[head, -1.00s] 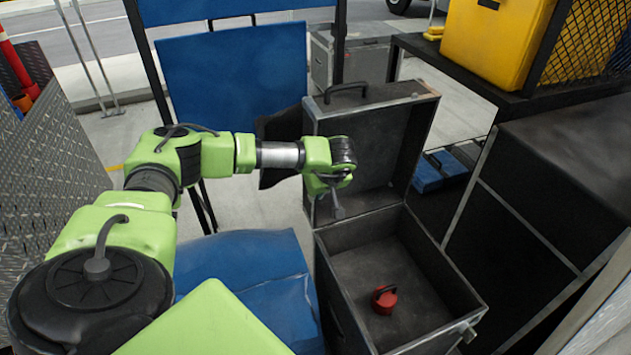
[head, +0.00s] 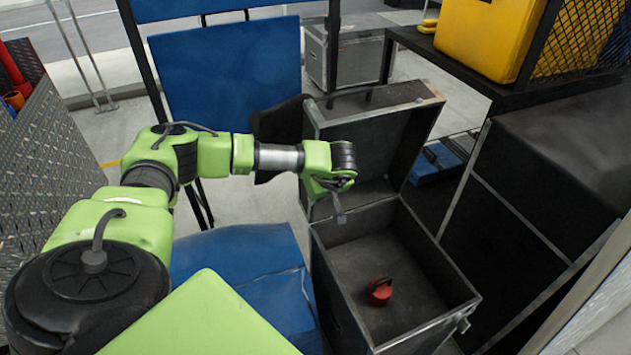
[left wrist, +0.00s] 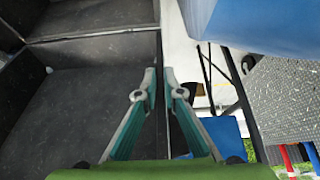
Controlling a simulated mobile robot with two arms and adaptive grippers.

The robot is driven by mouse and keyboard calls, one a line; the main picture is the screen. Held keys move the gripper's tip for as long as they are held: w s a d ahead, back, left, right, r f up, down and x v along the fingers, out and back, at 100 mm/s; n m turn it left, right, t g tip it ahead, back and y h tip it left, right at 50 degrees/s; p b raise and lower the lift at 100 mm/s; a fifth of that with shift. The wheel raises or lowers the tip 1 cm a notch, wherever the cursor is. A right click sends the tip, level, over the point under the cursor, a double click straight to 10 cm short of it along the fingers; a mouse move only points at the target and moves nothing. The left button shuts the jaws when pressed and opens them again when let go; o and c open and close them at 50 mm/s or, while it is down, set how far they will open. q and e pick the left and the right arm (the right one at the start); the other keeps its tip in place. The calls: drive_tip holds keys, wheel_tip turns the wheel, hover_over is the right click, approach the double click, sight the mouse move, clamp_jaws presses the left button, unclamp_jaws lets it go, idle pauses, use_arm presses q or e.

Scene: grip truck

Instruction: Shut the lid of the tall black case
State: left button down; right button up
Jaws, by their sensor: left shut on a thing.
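The tall black case (head: 345,305) stands open right of centre in the head view, with its hollow lid (head: 385,135) raised at the back and leaning slightly forward. A handle shows on the lid's upper edge. My left gripper (head: 340,216) is at the lid's left side wall. In the left wrist view its two fingers (left wrist: 162,82) are shut on the lid's edge, and the dark inside of the lid (left wrist: 90,95) fills the left. My right gripper is in neither view.
A red round object (head: 380,290) lies inside the case. A blue box (head: 245,265) stands left of the case, and a dark cabinet (head: 560,150) stands close on the right. A blue panel (head: 225,80) and a grey crate (head: 345,55) are behind.

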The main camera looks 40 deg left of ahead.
use_arm(q)
drive_tip(key=shift+d, duration=0.35)
drive_tip(key=shift+s+d+f, duration=0.1)
drive_tip(key=shift+s+d, duration=0.4)
drive_tip(key=shift+d, duration=0.25)
drive_tip(key=shift+s+d+f, duration=0.1)
drive_tip(key=shift+s+d, duration=0.35)
drive_tip(key=shift+d, duration=0.3)
drive_tip(key=shift+s+d+r+p, duration=0.2)
drive_tip(key=shift+s+d+p, duration=0.1)
drive_tip(key=shift+d, duration=0.25)
drive_tip(key=shift+s+d+r+p, duration=0.15)
drive_tip(key=shift+s+d+p, duration=0.1)
drive_tip(key=shift+d, duration=0.25)
drive_tip(key=shift+s+d+r+p, duration=0.2)
drive_tip(key=shift+s+d+p, duration=0.1)
drive_tip(key=shift+d, duration=0.25)
drive_tip(key=shift+d, duration=0.1)
drive_tip(key=d, duration=0.1)
drive_tip(key=s+d, duration=0.1)
drive_tip(key=d+r+p, duration=0.1)
drive_tip(key=shift+s, duration=0.35)
drive_tip(key=shift+d+r, duration=0.1)
drive_tip(key=shift+d, duration=0.05)
